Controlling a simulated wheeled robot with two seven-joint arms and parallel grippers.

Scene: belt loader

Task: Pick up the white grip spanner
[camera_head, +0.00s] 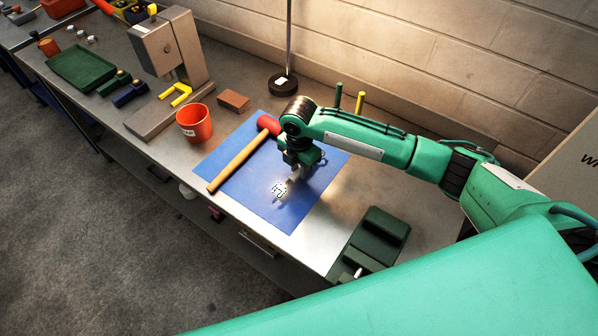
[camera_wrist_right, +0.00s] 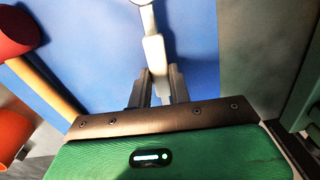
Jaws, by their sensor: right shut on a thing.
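The white grip spanner (camera_wrist_right: 155,55) shows in the right wrist view between the two grey fingers of my right gripper (camera_wrist_right: 157,88). The gripper is shut on its pale handle, and the spanner's rounded end runs out past the top edge of that view. In the head view my right gripper (camera_head: 297,168) is low over the blue mat (camera_head: 255,205), with part of the spanner hidden by it. I cannot tell whether the spanner still touches the mat. My left gripper is not in view.
A hammer with a wooden handle (camera_head: 238,161) and red head lies on the mat, left of the gripper. An orange cup (camera_head: 194,123), a brown block (camera_head: 233,100) and a round lamp base (camera_head: 283,84) stand beyond. A dark green box-like object (camera_head: 372,240) sits at the front right.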

